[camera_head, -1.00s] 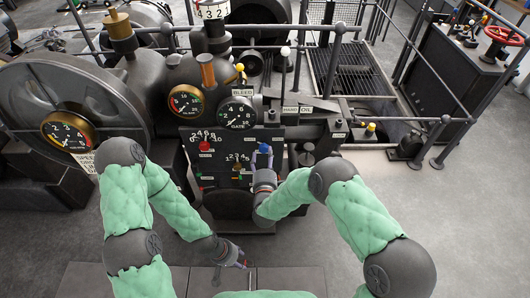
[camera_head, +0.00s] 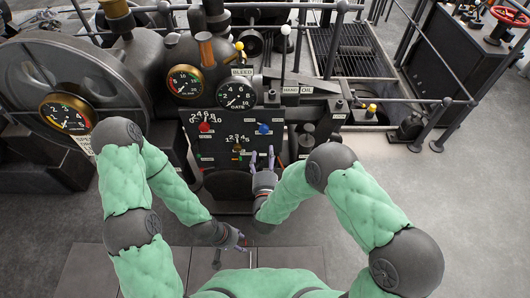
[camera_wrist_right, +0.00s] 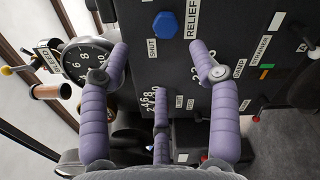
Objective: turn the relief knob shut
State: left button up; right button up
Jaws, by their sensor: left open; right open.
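The relief knob is a blue, faceted knob on the dark panel, in the head view (camera_head: 264,128) and at the top of the right wrist view (camera_wrist_right: 165,24). Labels reading RELIEF and SHUT sit beside it. My right gripper (camera_head: 262,157) is open and empty, its purple fingers spread and pointing at the panel, just below the knob in the head view. In the right wrist view the fingertips (camera_wrist_right: 160,47) are apart and clear of the knob. My left gripper (camera_head: 236,240) is open, low and away from the panel, near the floor plates.
A red knob (camera_head: 204,127) and small lower controls (camera_head: 238,147) share the panel. Gauges (camera_head: 237,95) stand above it. A large wheel housing (camera_head: 45,95) is at left; railings (camera_head: 455,120) and a grating (camera_head: 350,50) are at right. Grey floor in front right is open.

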aim_at(264, 130)
jog(key=w+m+b, duration=0.1)
jog(key=w+m, duration=0.2)
jog(key=m, duration=0.5)
jog(key=w+m+b, duration=0.2)
jog(key=w+m, duration=0.1)
jog(key=m, duration=0.5)
jog(key=w+m+b, duration=0.1)
jog(key=w+m, duration=0.3)
jog(key=m, duration=0.4)
jog(key=shift+a+f+m, duration=0.2)
jog(key=shift+m, duration=0.2)
jog(key=shift+w+r+b, duration=0.1)
jog(key=shift+w+b, duration=0.2)
jog(key=shift+w, duration=0.3)
jog(key=c, duration=1.1)
jog(key=shift+r, duration=0.1)
